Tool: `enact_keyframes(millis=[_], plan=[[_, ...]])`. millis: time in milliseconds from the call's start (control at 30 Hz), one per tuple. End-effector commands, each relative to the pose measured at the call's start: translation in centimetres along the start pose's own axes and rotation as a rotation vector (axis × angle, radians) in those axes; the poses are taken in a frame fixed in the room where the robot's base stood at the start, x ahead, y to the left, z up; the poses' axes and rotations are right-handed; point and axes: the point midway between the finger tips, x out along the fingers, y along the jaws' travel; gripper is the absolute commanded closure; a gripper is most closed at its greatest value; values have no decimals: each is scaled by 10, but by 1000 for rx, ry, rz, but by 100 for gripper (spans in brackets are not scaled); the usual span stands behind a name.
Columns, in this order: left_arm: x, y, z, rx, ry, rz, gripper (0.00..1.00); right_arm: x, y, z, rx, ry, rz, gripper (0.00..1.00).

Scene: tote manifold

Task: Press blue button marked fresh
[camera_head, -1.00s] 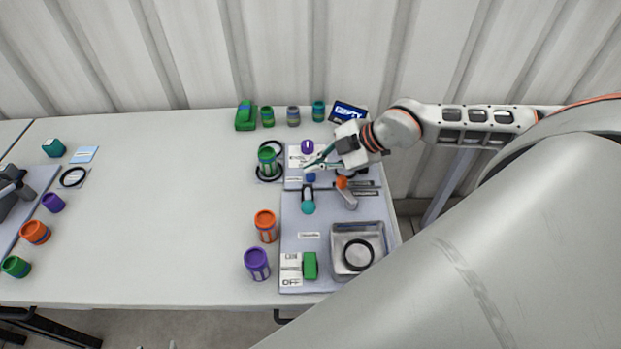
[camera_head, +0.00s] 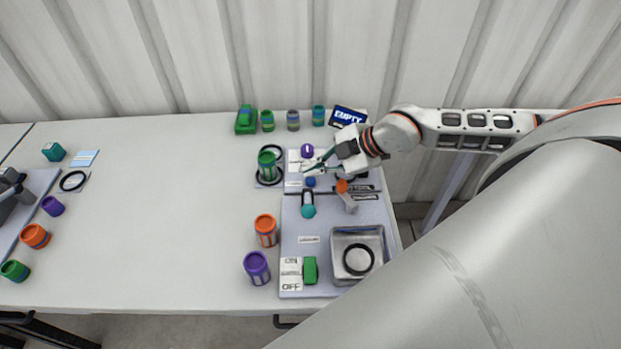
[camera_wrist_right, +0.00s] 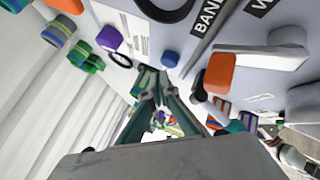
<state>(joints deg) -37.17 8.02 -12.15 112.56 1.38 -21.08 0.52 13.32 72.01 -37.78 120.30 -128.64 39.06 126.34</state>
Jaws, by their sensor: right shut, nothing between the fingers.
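The blue button (camera_head: 310,182) is a small blue knob on the upper part of the grey panel (camera_head: 318,222); it also shows in the right wrist view (camera_wrist_right: 170,59). Its marking is too small to read. My right gripper (camera_head: 308,171) is shut and empty, with its fingertips just above and beside the blue button in the head view. I cannot tell whether they touch it. In the right wrist view the green fingers (camera_wrist_right: 155,92) point towards the panel, close below the button.
A purple knob (camera_head: 307,151), an orange knob (camera_head: 341,186) and a teal-ended lever (camera_head: 308,211) stand near the button. A green can (camera_head: 267,165) sits left of the panel. A metal tray (camera_head: 338,270) and green switch (camera_head: 310,270) lie in front. The table's middle is clear.

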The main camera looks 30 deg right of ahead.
Motion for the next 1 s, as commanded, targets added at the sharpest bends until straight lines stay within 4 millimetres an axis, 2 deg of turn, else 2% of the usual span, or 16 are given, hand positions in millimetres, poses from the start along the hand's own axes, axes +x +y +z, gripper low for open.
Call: enact_keyframes(millis=[1000], plan=[[2, 1, 6, -1, -6, 1, 58, 6, -4, 4, 0, 0, 0, 100]])
